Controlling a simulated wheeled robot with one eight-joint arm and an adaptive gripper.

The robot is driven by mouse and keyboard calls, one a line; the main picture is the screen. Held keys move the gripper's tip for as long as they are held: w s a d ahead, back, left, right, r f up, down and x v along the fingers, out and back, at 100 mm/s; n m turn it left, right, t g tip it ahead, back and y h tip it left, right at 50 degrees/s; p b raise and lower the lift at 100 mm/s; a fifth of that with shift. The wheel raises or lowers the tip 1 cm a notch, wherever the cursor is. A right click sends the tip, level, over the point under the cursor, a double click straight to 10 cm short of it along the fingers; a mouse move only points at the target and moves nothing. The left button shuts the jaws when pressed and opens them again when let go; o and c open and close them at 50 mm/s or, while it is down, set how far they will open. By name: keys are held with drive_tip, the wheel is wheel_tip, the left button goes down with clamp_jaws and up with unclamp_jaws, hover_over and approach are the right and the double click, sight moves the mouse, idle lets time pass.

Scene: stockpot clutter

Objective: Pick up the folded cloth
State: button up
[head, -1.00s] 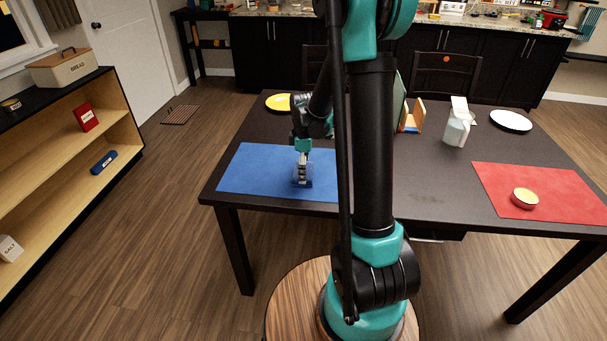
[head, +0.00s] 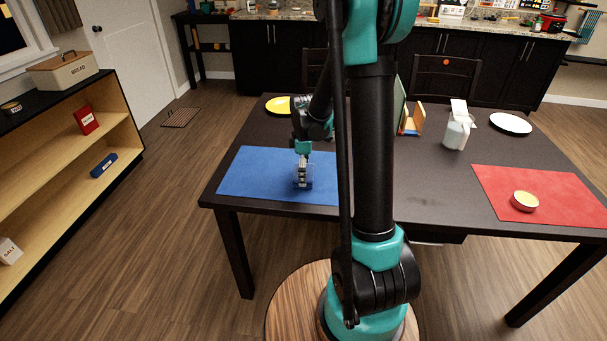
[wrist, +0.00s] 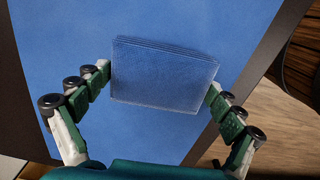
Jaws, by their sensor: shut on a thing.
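The folded cloth (wrist: 163,76) is a light blue, layered rectangle in the wrist view. It lies over the blue mat (wrist: 65,30), and I cannot tell whether it touches the mat. My gripper (wrist: 161,82) has one finger against each short side of the cloth and is shut on it. In the head view my gripper (head: 303,180) is over the right half of the blue mat (head: 245,175), at the near left of the table. There the cloth is small and mostly hidden by the fingers.
The dark table (head: 420,180) also holds a red mat (head: 570,200) with a round tin (head: 525,201), a white jug (head: 457,130), a white plate (head: 510,122), a yellow plate (head: 279,105) and a wooden holder (head: 411,120). A shelf (head: 70,160) stands at the left.

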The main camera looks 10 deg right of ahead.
wheel_tip(320, 180, up, 19)
drive_tip(key=shift+r, duration=0.2)
idle(0.3)
